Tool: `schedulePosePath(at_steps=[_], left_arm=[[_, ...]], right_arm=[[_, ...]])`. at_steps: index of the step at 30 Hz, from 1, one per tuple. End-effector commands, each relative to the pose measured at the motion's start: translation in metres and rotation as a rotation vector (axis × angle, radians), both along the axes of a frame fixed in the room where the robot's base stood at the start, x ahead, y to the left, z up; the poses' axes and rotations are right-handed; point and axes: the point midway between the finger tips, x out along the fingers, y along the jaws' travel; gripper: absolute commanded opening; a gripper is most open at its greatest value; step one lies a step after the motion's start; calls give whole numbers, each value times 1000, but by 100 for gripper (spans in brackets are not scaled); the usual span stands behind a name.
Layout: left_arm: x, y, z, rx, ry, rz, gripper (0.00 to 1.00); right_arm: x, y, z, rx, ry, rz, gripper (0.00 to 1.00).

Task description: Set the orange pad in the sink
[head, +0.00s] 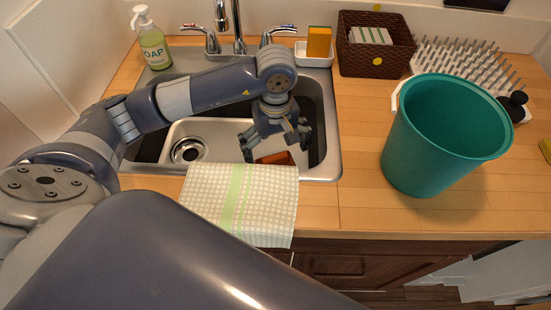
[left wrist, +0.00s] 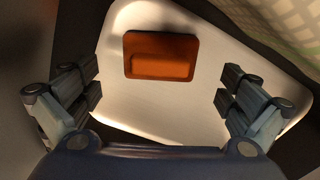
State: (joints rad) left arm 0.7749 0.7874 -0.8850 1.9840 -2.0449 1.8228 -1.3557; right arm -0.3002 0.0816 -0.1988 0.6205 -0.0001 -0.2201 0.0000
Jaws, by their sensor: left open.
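The orange pad (head: 275,158) lies within the sink (head: 330,150), partly hidden by my left gripper (head: 276,143) in the head view. In the left wrist view the pad (left wrist: 161,62) is a flat orange-brown rectangle with a raised bar, resting on a white surface. My left gripper (left wrist: 160,90) is over the sink, pointing down, its fingers spread wide. Nothing is between the fingers, and the pad is apart from both of them. My right gripper is not in view.
A checked cloth (head: 270,205) hangs over the counter's front edge. A teal bucket (head: 420,150) stands right of the sink. The faucet (head: 237,25), soap bottle (head: 152,42), orange-yellow sponge (head: 319,42), brown basket (head: 375,60) and drying rack (head: 460,58) line the back.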

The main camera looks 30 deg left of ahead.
Motion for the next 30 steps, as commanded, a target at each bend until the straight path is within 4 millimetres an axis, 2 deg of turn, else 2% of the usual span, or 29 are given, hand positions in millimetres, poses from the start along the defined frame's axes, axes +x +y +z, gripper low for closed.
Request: schedulePosePath(at_steps=[3,6,12,30], left_arm=[[1,0,26,0,-6,-1,100],[1,0,44,1,-3,1,100],[0,0,64,0,-1,1,100],[0,0,68,1,1,1,100]], right_arm=[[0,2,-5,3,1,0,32],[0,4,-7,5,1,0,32],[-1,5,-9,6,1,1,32],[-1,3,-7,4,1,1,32]])
